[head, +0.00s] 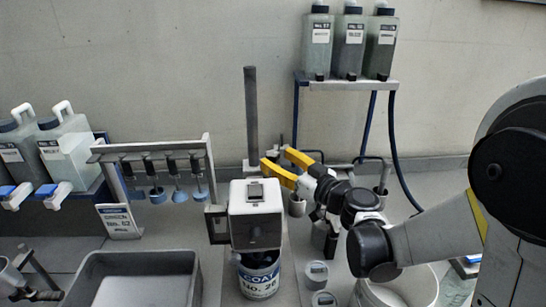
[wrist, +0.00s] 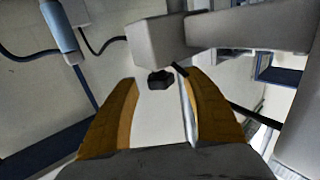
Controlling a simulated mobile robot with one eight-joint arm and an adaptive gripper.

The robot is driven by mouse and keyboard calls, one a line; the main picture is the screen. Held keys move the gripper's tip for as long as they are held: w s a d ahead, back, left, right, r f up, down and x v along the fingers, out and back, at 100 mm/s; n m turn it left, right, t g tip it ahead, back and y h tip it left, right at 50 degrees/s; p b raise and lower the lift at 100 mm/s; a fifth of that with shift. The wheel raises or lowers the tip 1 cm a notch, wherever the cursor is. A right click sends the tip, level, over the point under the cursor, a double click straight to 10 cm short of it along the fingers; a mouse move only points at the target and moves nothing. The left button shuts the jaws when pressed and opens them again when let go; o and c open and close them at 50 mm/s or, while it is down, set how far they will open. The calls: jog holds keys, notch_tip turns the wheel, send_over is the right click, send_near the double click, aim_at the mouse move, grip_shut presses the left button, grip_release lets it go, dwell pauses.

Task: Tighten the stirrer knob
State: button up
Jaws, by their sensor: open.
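The stirrer has a pale box-shaped head (head: 256,220) on a dark upright post (head: 251,115), above a labelled can (head: 260,278). My gripper (head: 275,158) is open, with yellow fingers pointing left, behind the head and close to the post. In the wrist view, a small dark knob (wrist: 160,81) shows beneath a pale block (wrist: 157,42). It lies between the tips of my two spread fingers in that picture. I see no finger touching it, and its depth relative to the tips is unclear.
A rack (head: 150,150) with several hanging stirrers stands left, above a grey tray (head: 135,275). Bottles (head: 349,45) stand on a raised shelf (head: 345,84) at the back right.

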jog(key=v, duration=1)
